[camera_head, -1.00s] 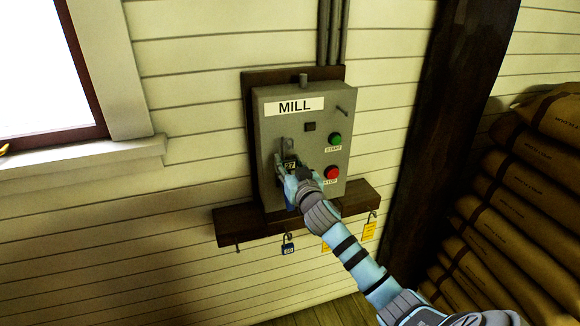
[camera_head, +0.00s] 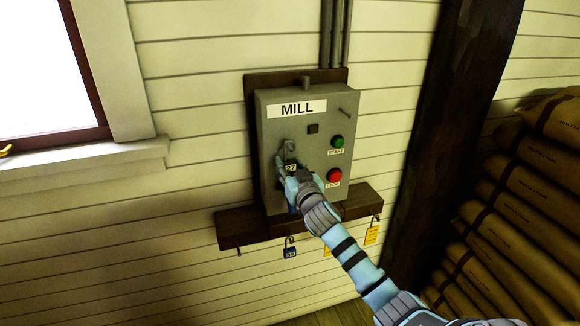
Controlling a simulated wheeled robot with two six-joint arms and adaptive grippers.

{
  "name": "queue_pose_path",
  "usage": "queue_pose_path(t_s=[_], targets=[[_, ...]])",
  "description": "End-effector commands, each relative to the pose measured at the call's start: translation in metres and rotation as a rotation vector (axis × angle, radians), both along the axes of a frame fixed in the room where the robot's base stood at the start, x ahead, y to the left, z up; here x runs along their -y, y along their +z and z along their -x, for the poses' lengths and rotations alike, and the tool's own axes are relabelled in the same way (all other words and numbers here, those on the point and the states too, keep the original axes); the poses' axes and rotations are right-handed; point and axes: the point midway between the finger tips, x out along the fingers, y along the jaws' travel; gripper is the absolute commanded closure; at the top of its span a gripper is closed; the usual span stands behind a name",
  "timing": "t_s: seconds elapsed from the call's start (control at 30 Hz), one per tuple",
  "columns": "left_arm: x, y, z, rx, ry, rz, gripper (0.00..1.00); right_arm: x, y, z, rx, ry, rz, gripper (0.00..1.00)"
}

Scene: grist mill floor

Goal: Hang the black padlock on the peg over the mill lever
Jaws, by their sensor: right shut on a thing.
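My right gripper (camera_head: 289,179) is shut on a black padlock (camera_head: 291,167) with a pale "27" label, in front of the lower left of the grey MILL box (camera_head: 312,125). The gripper's fingers hide part of the padlock body. A grey upright piece (camera_head: 289,147) shows just above the padlock. I cannot tell whether it is the lever, the peg's mount or the shackle, nor whether the padlock touches the peg. A thin pin (camera_head: 345,113) sticks out at the box's upper right. My left gripper is not in view.
The box has a green START button (camera_head: 337,142) and a red STOP button (camera_head: 334,175). Below, a dark wooden rail (camera_head: 236,229) carries hooks with a blue-grey padlock (camera_head: 289,252) and yellow tags (camera_head: 371,235). A dark post (camera_head: 440,130) and stacked sacks (camera_head: 525,190) stand right.

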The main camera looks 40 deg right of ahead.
Motion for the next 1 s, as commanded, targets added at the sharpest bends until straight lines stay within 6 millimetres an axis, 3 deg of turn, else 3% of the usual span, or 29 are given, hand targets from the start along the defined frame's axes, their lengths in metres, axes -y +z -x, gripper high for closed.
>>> queue_pose_path(t_s=[0.4, 0.43, 0.57, 0.87, 1.0], targets=[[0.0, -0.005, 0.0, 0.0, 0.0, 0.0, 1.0, 0.0, -0.005, 0.0, 0.001, 0.0, 0.0, 0.89], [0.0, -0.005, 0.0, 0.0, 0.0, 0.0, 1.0, 0.0, -0.005, 0.0, 0.001, 0.0, 0.0, 0.6], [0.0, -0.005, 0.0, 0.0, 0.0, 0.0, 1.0, 0.0, -0.005, 0.0, 0.001, 0.0, 0.0, 0.41], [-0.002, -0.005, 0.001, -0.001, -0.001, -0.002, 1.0, 0.0, -0.006, 0.001, 0.0, 0.0, 0.001, 0.41], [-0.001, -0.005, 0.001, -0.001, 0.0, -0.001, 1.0, -0.006, -0.006, 0.018, -0.001, 0.001, 0.004, 0.41]])
